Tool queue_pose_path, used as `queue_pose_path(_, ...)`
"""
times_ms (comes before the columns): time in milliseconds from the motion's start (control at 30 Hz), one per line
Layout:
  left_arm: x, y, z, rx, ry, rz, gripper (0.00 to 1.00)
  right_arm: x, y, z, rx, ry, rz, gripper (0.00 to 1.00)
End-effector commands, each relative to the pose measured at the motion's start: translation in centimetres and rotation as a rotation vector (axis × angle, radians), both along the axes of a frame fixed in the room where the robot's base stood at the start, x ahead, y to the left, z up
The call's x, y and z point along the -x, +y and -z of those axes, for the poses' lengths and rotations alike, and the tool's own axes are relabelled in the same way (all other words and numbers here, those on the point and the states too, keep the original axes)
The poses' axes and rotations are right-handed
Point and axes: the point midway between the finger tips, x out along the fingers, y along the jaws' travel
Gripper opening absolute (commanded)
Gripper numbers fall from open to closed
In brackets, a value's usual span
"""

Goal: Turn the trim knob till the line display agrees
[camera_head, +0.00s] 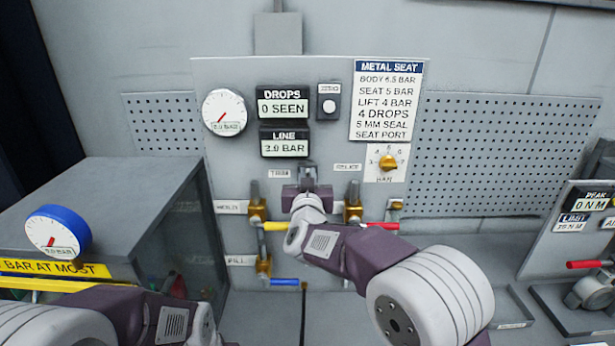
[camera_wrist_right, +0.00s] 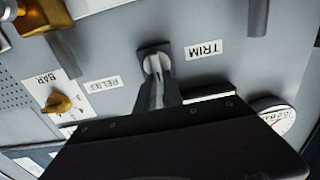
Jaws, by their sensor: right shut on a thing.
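My right gripper (camera_head: 308,178) is up against the panel beside the TRIM label (camera_head: 279,173). In the right wrist view its fingers (camera_wrist_right: 156,88) are shut on the trim knob (camera_wrist_right: 155,55), a dark grey piece on the panel. The fingers and arm hide most of the knob in the head view. The line display (camera_head: 285,142) reads about 2.0 or 3.0 BAR; the first digit is hard to tell. The metal seat card (camera_head: 387,100) lists BODY 6.5, SEAT 5 and LIFT 4 BAR. My left arm shows at lower left, but its gripper is not seen.
The drops display (camera_head: 283,104) reads 0 SEEN. A round gauge (camera_head: 225,112) is at upper left of the panel. A yellow selector knob (camera_head: 388,162) is at right. Yellow (camera_head: 275,226), red (camera_head: 383,225) and blue (camera_head: 285,282) valve handles stick out below. A grey box (camera_head: 110,200) stands left.

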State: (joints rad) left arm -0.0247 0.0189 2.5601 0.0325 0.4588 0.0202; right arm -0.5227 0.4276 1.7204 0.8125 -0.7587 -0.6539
Motion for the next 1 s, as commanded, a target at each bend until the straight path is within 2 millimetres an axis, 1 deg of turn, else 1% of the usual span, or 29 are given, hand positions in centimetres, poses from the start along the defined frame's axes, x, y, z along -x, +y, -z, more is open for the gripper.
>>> queue_pose_path(167, 0.0, 0.0, 0.3, 0.000, 0.000, 0.000, 0.85, 0.0, 0.0, 0.1, -0.019, 0.000, -0.001, 0.00)
queue_pose_path(367, 0.0, 0.0, 1.3, 0.000, 0.000, 0.000, 0.85, 0.0, -0.2, 0.3, -0.111, 0.000, -0.001, 0.00)
queue_pose_path(1000, 0.0, 0.0, 6.3, 0.000, 0.000, 0.000, 0.85, 0.0, -1.2, 0.8, -0.684, 0.000, -0.001, 0.00)
